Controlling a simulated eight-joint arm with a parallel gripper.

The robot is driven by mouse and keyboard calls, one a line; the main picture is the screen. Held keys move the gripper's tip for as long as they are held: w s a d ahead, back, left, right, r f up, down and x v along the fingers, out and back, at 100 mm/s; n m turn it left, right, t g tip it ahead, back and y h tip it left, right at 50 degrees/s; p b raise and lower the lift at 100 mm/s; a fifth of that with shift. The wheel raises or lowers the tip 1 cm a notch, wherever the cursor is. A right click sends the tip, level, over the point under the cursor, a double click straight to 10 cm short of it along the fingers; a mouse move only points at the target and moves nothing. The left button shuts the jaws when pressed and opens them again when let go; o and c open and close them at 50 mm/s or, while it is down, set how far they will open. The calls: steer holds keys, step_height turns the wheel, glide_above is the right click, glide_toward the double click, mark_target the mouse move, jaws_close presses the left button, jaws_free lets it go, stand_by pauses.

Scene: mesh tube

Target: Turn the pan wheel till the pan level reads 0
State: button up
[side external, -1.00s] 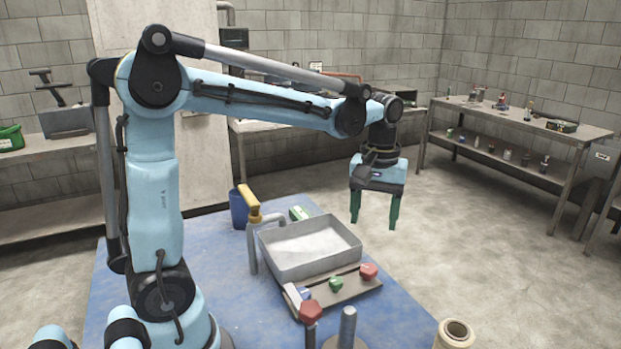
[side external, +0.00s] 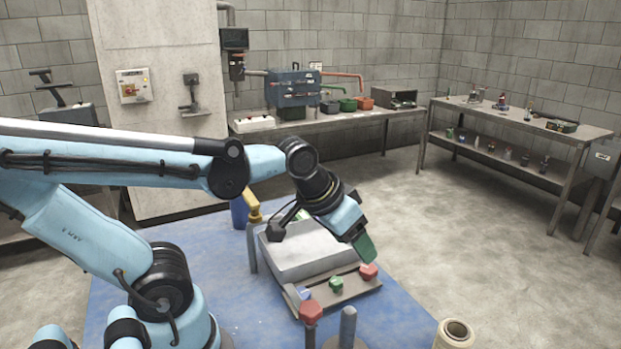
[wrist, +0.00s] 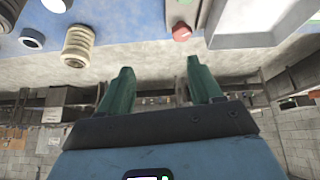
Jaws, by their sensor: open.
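The grey rectangular pan (side external: 290,272) sits on the blue table, its near part in view and its far right part hidden behind my arm. In front of it is a tray with a red knob (side external: 368,271), a green knob (side external: 336,284) and a blue knob (side external: 304,294). A red knob on a post (side external: 311,312) stands nearer. I cannot tell which is the pan wheel, and no level reading is legible. My gripper (side external: 366,248) is tilted down just above the red tray knob, beside the pan's right end. In the wrist view its green fingers (wrist: 158,70) are apart and empty.
A yellow-handled tap (side external: 252,208) and a blue bucket (side external: 238,214) stand behind and left of the pan. A grey post (side external: 348,325) and a beige spool (side external: 455,334) stand at the front.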

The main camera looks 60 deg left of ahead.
steer(key=shift+s+d+f+m+t, duration=0.25)
steer(key=shift+s+f+m+t, duration=0.25)
steer(key=shift+m, duration=0.1)
steer(key=shift+r, duration=0.1)
steer(key=o, duration=0.4)
steer(key=shift+w+a+r, duration=0.15)
steer(key=shift+a+r, duration=0.05)
steer(key=shift+o, duration=1.3)
steer(key=w+a+r+g, duration=0.2)
steer(key=w+a+r, duration=0.2)
steer(key=a+r, duration=0.2)
steer(key=shift+w+a+y, duration=0.15)
steer(key=shift+a+y, duration=0.05)
steer(key=shift+y, duration=0.2)
steer(key=w+a+r+g+h, duration=0.1)
steer(key=a+r+g, duration=0.2)
steer(key=a, duration=0.8)
steer(key=w+a+r+g, duration=0.1)
steer(key=a+r+g, duration=0.15)
steer(key=a, duration=0.85)
step_height(320, 180, down, 10)
steer(key=shift+d+r, duration=0.15)
steer(key=shift+r, duration=0.05)
steer(key=shift+r, duration=0.1)
